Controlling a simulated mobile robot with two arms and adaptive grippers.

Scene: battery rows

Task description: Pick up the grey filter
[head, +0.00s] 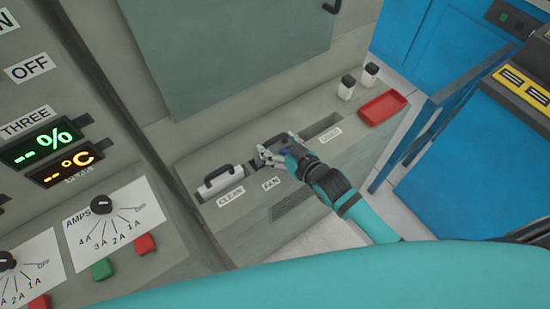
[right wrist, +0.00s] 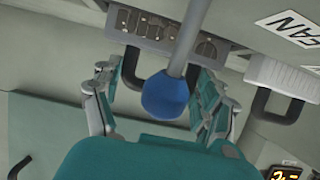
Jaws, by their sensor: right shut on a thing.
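The grey filter (right wrist: 128,31), with dark round openings and a black handle, shows at the top of the right wrist view. In the head view it is mostly hidden by my right gripper (head: 268,155) above the FAN label. My right gripper (right wrist: 157,105) has its fingers on both sides of the black handle and is shut on it. I cannot tell whether the filter is lifted from its slot. A blue ball on a grey rod (right wrist: 166,96) stands between the fingers in the wrist view. My left gripper is not in view.
A white filter with a black handle (head: 222,184) sits left, by the CLEAN label. An open slot (head: 320,124) lies right. A red tray (head: 383,107) and two small bottles (head: 346,87) stand on the ledge's right end. A control panel (head: 110,215) is left, blue railing (head: 425,125) right.

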